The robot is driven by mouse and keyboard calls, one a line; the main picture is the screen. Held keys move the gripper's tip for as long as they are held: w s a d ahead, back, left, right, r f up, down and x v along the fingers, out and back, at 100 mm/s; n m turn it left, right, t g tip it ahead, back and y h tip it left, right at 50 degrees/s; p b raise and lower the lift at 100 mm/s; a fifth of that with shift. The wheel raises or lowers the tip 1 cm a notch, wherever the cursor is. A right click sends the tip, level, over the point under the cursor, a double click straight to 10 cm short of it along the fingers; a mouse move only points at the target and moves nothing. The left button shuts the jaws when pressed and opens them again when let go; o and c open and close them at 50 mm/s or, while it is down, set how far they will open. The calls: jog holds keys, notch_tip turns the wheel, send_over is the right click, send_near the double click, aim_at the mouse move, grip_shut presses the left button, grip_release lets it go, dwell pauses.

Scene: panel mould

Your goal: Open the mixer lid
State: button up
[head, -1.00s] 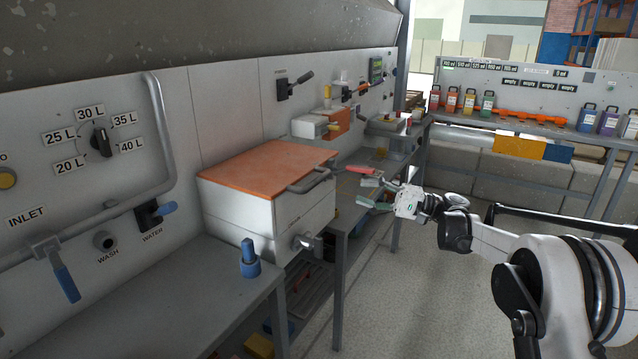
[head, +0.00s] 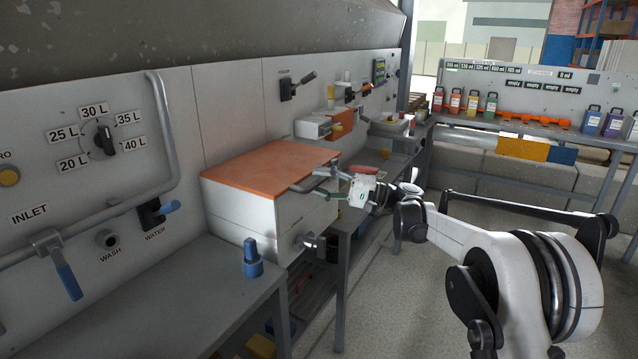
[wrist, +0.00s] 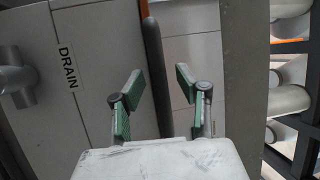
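The mixer (head: 250,212) is a white box with an orange lid (head: 270,162) on top, lying shut in the head view. A grey bar handle (head: 305,185) sticks out at the lid's right front edge. My gripper (head: 322,182) is at the right end of this handle. In the wrist view my gripper (wrist: 158,82) is open, with green-padded fingers apart. A dark bar, apparently the handle (wrist: 156,65), runs between the fingers, with gaps on both sides. The mixer's front, with a DRAIN label (wrist: 67,66), shows at the left.
A drain valve (head: 312,241) juts from the mixer's front below the handle. Coloured bottles line a far shelf (head: 520,124). The floor (head: 390,300) in front is free.

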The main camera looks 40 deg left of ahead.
jog(key=shift+a, duration=0.15)
jog(key=shift+c, duration=0.2)
grip_shut()
jog(key=shift+r, duration=0.1)
